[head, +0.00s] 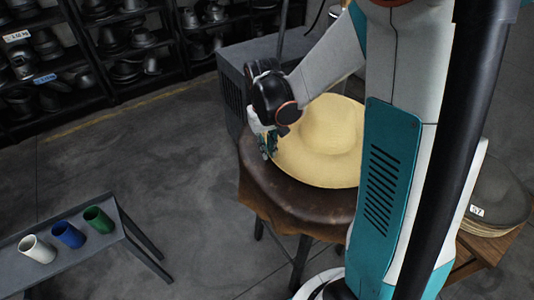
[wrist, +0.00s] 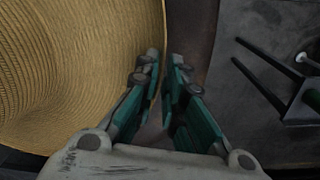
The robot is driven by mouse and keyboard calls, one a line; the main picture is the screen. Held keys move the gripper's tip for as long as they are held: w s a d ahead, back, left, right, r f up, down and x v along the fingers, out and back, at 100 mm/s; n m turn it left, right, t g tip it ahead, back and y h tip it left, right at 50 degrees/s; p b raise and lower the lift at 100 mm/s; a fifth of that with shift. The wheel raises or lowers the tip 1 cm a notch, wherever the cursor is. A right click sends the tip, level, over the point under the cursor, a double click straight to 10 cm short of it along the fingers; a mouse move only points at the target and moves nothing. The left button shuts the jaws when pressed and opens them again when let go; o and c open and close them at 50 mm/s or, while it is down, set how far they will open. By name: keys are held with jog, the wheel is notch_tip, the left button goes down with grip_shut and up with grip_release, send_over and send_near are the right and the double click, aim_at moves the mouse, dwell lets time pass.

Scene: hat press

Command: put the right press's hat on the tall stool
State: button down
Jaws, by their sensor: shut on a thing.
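A straw-yellow wide-brimmed hat (head: 318,145) lies flat over the brown leather top of the tall stool (head: 275,192). Whether it rests on the leather or hangs just above it I cannot tell. My gripper (head: 268,143) is at the hat's left brim edge, shut on the brim. In the wrist view the hat (wrist: 75,75) fills the left side, and its brim edge runs between the fingers of my gripper (wrist: 163,62). My arm hides the hat's right part and the stool's right side. No press can be made out clearly.
A grey vented box (head: 232,98) stands behind the stool. A low grey bench (head: 85,262) at lower left bears white, blue and green cups. Dark shelves (head: 105,55) line the back.

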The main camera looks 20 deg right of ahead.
jog(key=shift+f, duration=1.2)
jog(key=shift+f+b, duration=0.15)
jog(key=shift+b, duration=0.2)
jog(key=c, duration=1.7)
grip_release()
